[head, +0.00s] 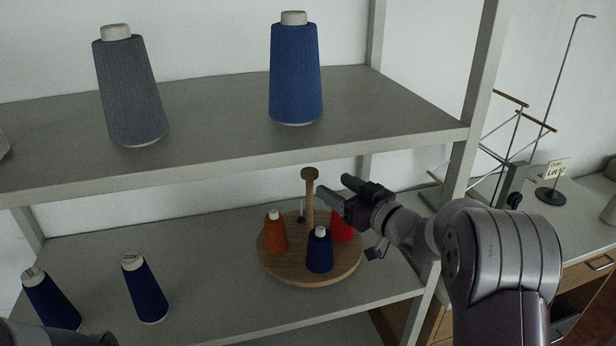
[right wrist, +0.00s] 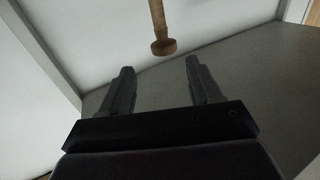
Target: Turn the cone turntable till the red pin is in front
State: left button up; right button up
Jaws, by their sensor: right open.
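The round wooden turntable (head: 290,274) sits on the lower shelf. A wooden post (head: 309,200) with a round knob rises from its middle. An orange cone (head: 275,236) stands at its left, a navy cone (head: 320,251) at the front, and a red cone (head: 343,232) at the right, partly hidden by my right gripper. My right gripper (head: 336,187) is open, just right of the post. In the right wrist view, the knob (right wrist: 163,47) lies between and beyond the empty fingertips.
The upper shelf (head: 220,130) overhangs the back, holding a grey cone (head: 130,90) and a blue cone (head: 296,75). Two navy cones (head: 145,290) stand on the lower shelf at left. A shelf upright (head: 470,130) is close to my right arm.

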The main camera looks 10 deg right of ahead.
aim_at(315, 176)
jog(key=x, duration=0.3)
jog(key=p+x, duration=0.1)
jog(key=x, duration=0.5)
jog(key=shift+s+a+r, duration=0.15)
jog(key=shift+a, duration=0.1)
jog(key=shift+s+a, duration=0.1)
jog(key=shift+c, duration=0.9)
grip_shut()
